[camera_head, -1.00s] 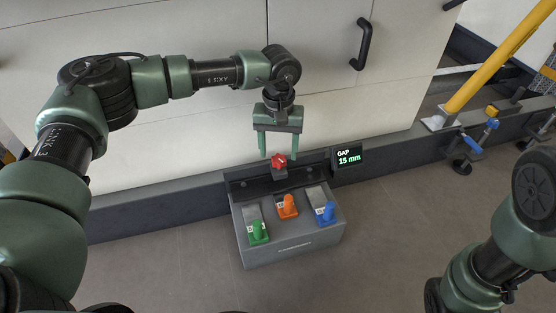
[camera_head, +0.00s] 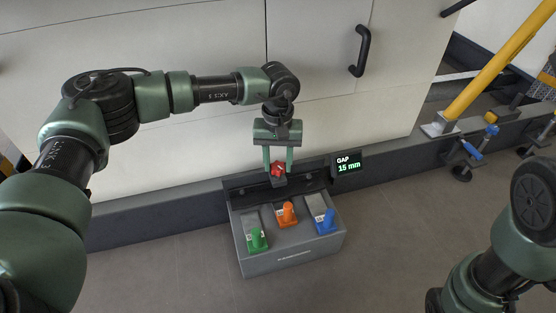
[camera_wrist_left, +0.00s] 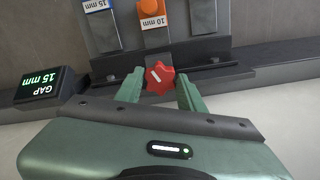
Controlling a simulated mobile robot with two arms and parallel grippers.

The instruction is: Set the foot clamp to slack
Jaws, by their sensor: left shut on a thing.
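A grey box (camera_head: 294,260) on the floor bears a green (camera_head: 257,240), an orange (camera_head: 287,214) and a blue pedal-like lever (camera_head: 326,222). A red star-shaped knob (camera_head: 278,169) sits on a bracket behind the levers; it also shows in the left wrist view (camera_wrist_left: 159,78). My left gripper (camera_head: 278,168) points down and is shut on the red knob, with one finger on each side. A display (camera_head: 347,164) right of the knob reads GAP 15 mm. In the left wrist view, labels read 15 mm by blue and 10 mm by orange. My right gripper is out of view.
A pale panel wall with a black handle (camera_head: 361,50) stands behind a dark kerb (camera_head: 150,224). A yellow post (camera_head: 490,72) and a blue-handled clamp (camera_head: 471,150) are at the right. The floor before the box is clear.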

